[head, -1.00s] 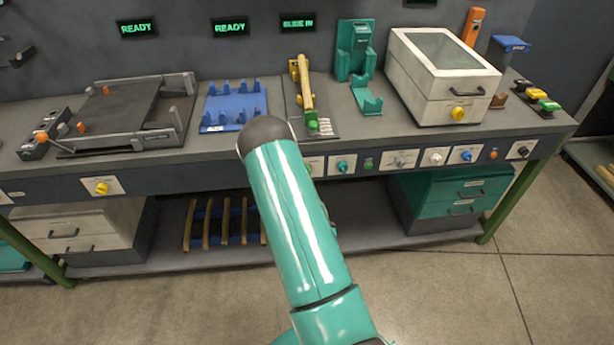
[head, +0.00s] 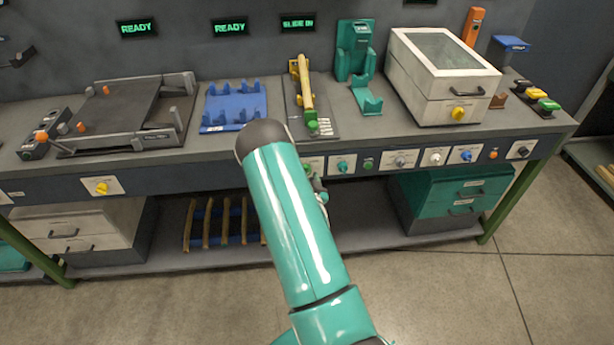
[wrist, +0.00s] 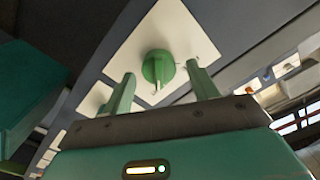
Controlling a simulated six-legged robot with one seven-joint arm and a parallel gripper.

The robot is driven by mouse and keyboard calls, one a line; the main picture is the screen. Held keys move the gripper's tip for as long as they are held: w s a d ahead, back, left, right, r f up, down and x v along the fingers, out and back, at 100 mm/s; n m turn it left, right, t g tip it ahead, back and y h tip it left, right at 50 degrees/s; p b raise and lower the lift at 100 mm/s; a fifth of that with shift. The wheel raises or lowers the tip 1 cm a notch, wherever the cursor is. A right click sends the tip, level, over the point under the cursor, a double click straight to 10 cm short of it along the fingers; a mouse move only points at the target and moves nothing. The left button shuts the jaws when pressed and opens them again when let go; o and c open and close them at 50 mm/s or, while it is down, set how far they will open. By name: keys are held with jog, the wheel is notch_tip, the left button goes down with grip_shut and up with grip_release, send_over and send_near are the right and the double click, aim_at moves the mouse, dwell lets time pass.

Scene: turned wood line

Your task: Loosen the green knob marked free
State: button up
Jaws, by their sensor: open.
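A green round knob (wrist: 158,67) with a raised grip bar sits on a white plate (wrist: 190,35) in the wrist view. Its marking is too small to read. My gripper (wrist: 160,74) is open, its two green fingers apart, one toward each side of the knob; I cannot tell how far short of it they are. In the head view, a green knob (head: 308,167) shows on the bench's front panel just right of my arm. My gripper is mostly hidden there behind my arm.
Teal, grey, white and blue knobs line the panel (head: 400,160) to the right. A shelf with wooden pieces (head: 225,222) lies below. Floor in front is clear.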

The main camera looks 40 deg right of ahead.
jog(key=c, duration=1)
jog(key=shift+n, duration=0.4)
jog(key=shift+w+a+f+n, duration=0.1)
jog(key=shift+n, duration=4.2)
jog(key=shift+w+a+f+n, duration=0.1)
jog(key=shift+n, duration=4.2)
jog(key=shift+s, duration=0.1)
